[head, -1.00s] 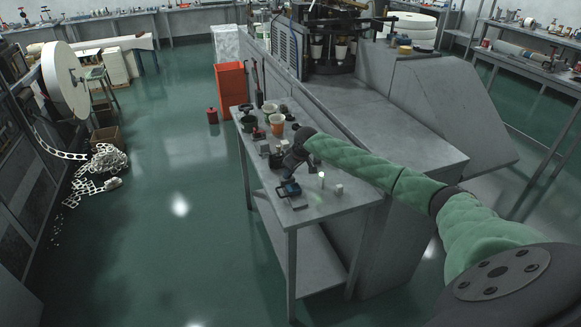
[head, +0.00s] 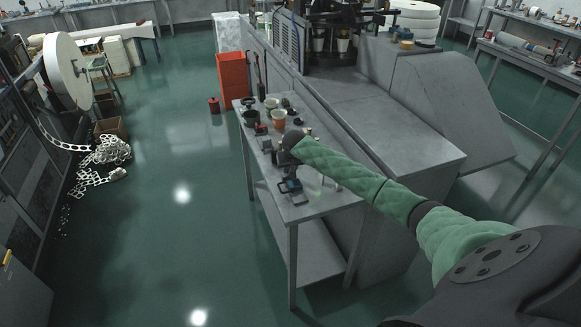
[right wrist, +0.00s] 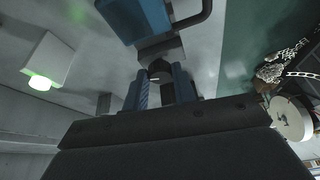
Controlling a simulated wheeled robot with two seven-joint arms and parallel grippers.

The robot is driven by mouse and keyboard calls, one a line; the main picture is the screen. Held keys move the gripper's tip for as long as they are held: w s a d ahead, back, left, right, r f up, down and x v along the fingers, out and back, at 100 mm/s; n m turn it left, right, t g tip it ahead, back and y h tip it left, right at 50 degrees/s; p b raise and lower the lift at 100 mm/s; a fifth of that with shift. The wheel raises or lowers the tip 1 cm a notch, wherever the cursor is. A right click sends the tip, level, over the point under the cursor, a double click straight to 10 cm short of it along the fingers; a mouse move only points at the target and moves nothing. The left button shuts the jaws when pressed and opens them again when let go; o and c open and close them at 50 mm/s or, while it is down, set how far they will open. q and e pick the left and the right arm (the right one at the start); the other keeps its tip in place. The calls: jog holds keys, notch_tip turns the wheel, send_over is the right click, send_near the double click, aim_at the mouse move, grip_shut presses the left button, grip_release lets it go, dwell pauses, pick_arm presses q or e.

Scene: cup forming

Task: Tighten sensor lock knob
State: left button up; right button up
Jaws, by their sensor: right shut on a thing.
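My right gripper (head: 281,161) is over the grey table, beside the blue-and-black device (head: 290,186), in the head view. In the right wrist view its two fingers (right wrist: 163,90) are shut on a small dark knob (right wrist: 160,72), whose far side is partly hidden. The blue body of the device (right wrist: 135,18), with a dark handle, is just beyond the fingertips. A pale block (right wrist: 50,58) with a lit green spot stands to the left in that view, apart from the fingers. My left gripper is not in view.
On the grey table (head: 320,208), an orange cup (head: 279,117), a dark cup (head: 251,118) and small parts stand behind my right gripper. A large grey machine (head: 385,125) borders the table's right side. Open green floor (head: 170,235) lies to the left.

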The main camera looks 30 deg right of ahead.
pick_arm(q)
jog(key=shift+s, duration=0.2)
pick_arm(e)
jog(key=shift+w+d+r, duration=0.1)
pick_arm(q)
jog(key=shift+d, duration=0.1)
pick_arm(e)
jog(key=o, duration=1)
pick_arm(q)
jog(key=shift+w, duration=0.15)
pick_arm(e)
jog(key=shift+s+r+b, duration=0.25)
jog(key=shift+r+b, duration=0.1)
jog(key=shift+b, duration=0.05)
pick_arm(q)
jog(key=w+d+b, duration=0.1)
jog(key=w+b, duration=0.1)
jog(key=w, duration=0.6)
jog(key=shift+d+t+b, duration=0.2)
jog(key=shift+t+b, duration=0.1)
pick_arm(e)
jog(key=v, duration=0.7)
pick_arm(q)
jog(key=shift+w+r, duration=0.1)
pick_arm(e)
jog(key=shift+w+f, duration=0.1)
